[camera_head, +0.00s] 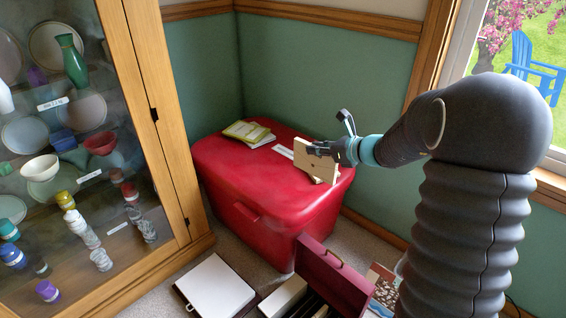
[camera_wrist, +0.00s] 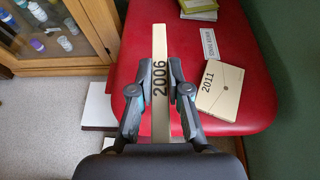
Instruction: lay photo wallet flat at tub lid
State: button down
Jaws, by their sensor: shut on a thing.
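My gripper (camera_wrist: 160,97) is shut on a cream photo wallet marked 2006 (camera_wrist: 160,50), its two fingers on either side. The wallet is seen edge-on in the wrist view, so it is upright rather than flat. In the head view my gripper (camera_head: 318,152) holds the wallet (camera_head: 306,160) over the right part of the red tub lid (camera_head: 235,170). I cannot tell whether its lower edge touches the lid. A second cream wallet marked 2011 (camera_wrist: 219,90) lies flat on the lid (camera_wrist: 130,65), right of my gripper in the wrist view.
A white label strip (camera_head: 283,152) and yellow-green booklets (camera_head: 248,133) lie on the lid. The lid's left and front parts are clear. A glass cabinet (camera_head: 160,130) stands left. An open dark-red case (camera_head: 335,275) and a white-topped box (camera_head: 215,285) are on the floor in front.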

jog(key=shift+w+r, duration=0.15)
jog(key=shift+w, duration=0.2)
jog(key=shift+w+a+f+b, duration=0.3)
jog(key=shift+w+a+f, duration=0.4)
jog(key=shift+a+f, duration=1.05)
jog(key=shift+w+a+f+b, duration=0.25)
jog(key=shift+w+a+f, duration=0.5)
jog(key=shift+a+f, duration=1.05)
jog(key=shift+w+a+f+b, duration=0.3)
jog(key=shift+w+a+f, duration=0.4)
jog(key=shift+a+f, duration=1.05)
jog(key=shift+d+f, duration=0.15)
jog(key=shift+f, duration=0.05)
jog(key=c, duration=1.1)
grip_release()
jog(key=shift+c, duration=0.2)
jog(key=shift+r, duration=0.1)
